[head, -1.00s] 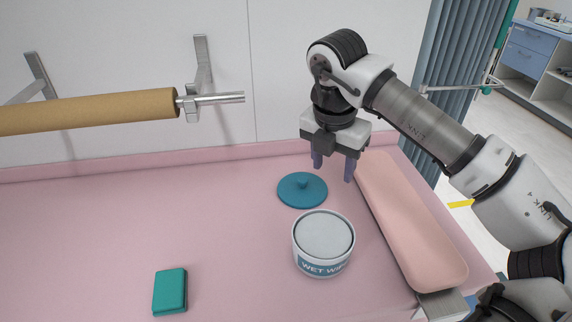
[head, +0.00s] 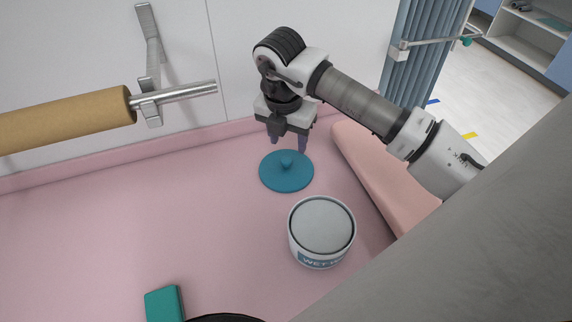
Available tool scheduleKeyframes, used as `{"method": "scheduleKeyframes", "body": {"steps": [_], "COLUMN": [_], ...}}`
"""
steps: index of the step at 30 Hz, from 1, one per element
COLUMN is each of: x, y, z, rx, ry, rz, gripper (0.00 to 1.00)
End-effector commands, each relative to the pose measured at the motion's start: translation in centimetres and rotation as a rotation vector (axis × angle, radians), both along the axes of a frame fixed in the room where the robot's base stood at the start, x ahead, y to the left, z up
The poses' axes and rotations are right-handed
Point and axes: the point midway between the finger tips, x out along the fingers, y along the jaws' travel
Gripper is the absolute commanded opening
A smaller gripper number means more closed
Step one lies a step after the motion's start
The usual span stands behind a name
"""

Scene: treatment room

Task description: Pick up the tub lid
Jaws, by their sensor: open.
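A teal box (head: 164,304) lies at the front left. A pink padded armrest (head: 375,180) runs along the right side. A brown paper roll (head: 65,120) on a metal bracket juts from the wall at left. The pink surface (head: 120,220) at left is clear.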

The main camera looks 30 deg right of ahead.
Motion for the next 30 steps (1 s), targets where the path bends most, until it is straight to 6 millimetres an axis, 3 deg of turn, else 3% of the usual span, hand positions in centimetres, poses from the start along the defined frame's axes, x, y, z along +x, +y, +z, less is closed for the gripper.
{"method": "scheduleKeyframes", "body": {"steps": [7, 15, 23, 30], "x": [0.0, 0.2, 0.3, 0.3], "y": [0.2, 0.3, 0.2, 0.2], "z": [-1.7, -5.4, -6.0, -5.9], "rx": [0.002, 0.001, -0.001, -0.001], "ry": [0.003, 0.001, 0.0, 0.0], "rz": [0.002, 0.0, 0.001, 0.001], "gripper": [0.5, 0.5, 0.5, 0.22]}}
